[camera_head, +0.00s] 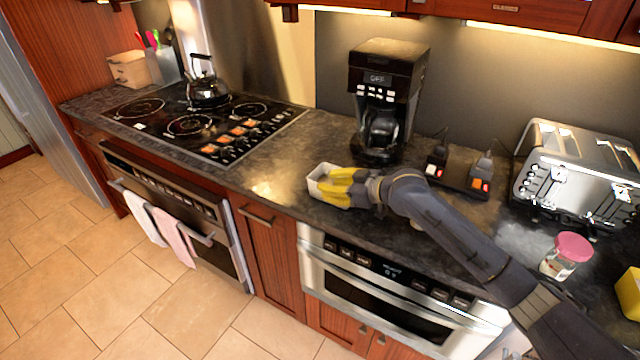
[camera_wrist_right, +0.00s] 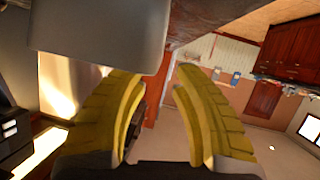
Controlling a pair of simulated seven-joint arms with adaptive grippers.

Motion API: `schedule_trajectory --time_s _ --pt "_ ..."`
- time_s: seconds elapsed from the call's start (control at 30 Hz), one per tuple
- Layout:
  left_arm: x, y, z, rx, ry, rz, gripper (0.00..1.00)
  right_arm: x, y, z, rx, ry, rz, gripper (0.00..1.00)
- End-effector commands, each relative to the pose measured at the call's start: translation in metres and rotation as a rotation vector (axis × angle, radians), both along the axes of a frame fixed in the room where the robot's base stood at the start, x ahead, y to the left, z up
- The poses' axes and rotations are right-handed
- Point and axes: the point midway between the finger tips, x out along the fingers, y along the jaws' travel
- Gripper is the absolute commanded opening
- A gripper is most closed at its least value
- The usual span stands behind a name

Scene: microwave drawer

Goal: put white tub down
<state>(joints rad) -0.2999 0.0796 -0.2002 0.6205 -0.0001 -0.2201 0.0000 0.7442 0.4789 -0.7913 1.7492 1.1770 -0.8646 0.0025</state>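The white tub (camera_head: 314,185) is a small, pale, open-topped container at the counter's front edge, left of the coffee maker. It also shows large and close at the upper left of the right wrist view (camera_wrist_right: 95,45). My right gripper (camera_head: 335,186) has yellow fingers that reach over the tub and hide part of it. In the right wrist view its fingers (camera_wrist_right: 158,82) are spread with a gap between the tips, and the tub lies just beyond them. Whether a finger touches the tub is hard to tell. My left gripper is not in view.
The dark counter (camera_head: 270,165) is clear left of the tub, up to the cooktop (camera_head: 205,125) with a kettle (camera_head: 207,88). A coffee maker (camera_head: 385,95) stands behind the gripper. A toaster (camera_head: 575,170) and a pink-lidded jar (camera_head: 566,256) are at right. A drawer microwave (camera_head: 385,290) sits below.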

Motion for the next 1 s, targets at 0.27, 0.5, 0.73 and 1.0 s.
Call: schedule_trajectory --time_s 0.27,0.5,0.73,1.0 --pt "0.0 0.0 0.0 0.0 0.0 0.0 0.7 -0.025 -0.032 0.016 -0.003 -0.002 0.0 0.27" --pt "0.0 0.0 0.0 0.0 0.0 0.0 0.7 -0.036 -0.045 0.024 -0.001 -0.001 0.0 0.27" --pt "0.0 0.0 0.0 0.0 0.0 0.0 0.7 -0.038 -0.048 0.025 0.0 0.0 0.0 0.27" --pt "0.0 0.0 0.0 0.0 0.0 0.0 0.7 -0.038 -0.048 0.025 0.0 0.0 0.0 0.27"
